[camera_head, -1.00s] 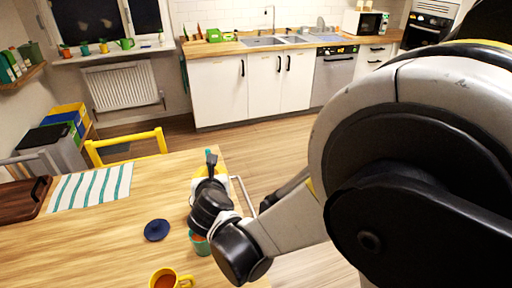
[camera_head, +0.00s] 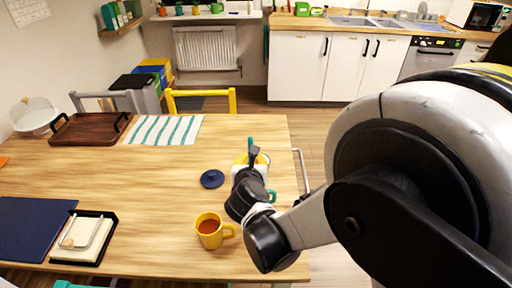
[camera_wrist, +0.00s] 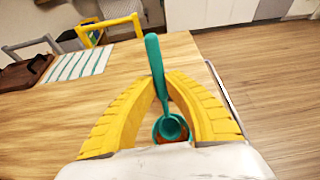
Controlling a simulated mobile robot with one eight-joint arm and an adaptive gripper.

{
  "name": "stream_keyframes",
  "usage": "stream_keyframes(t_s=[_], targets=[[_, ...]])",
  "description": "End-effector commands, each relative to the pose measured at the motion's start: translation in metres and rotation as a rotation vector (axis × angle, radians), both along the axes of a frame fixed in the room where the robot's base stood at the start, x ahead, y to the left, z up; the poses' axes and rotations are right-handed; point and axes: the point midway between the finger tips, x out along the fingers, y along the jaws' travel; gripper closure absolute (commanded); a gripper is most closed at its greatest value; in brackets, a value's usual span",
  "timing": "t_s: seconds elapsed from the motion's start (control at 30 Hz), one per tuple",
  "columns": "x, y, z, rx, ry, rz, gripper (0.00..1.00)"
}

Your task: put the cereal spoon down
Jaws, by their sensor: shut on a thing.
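The teal cereal spoon (camera_wrist: 154,58) is between the yellow fingers of my gripper (camera_wrist: 161,82) in the wrist view. Its handle points up and away, and its round bowl is at the lower end between the fingers. In the head view my gripper (camera_head: 251,158) is over the right part of the wooden table (camera_head: 130,190), with the spoon's teal tip (camera_head: 250,143) just showing. A teal mug (camera_head: 271,196) is mostly hidden behind my wrist. In the wrist view a teal rim with orange-brown contents shows behind the spoon bowl; I cannot tell whether they touch.
A dark blue lid (camera_head: 212,179) and a yellow mug (camera_head: 209,231) of reddish drink stand left of my arm. A striped cloth (camera_head: 165,130), wooden tray (camera_head: 90,128), blue mat (camera_head: 32,226) and black-framed tray (camera_head: 84,238) lie further left. The table middle is clear.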

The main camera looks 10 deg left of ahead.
Motion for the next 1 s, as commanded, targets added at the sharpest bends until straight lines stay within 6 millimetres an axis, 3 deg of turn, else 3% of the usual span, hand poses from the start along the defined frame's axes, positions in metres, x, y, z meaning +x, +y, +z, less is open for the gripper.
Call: stream_keyframes(t_s=[0.03, 0.5, 0.73, 1.0], targets=[[0.0, 0.0, -0.011, 0.0, 0.0, 0.0, 1.0], [0.0, 0.0, -0.07, 0.0, 0.0, 0.0, 1.0], [0.0, 0.0, -0.085, 0.0, 0.0, 0.0, 1.0], [0.0, 0.0, -0.088, 0.0, 0.0, 0.0, 1.0]])
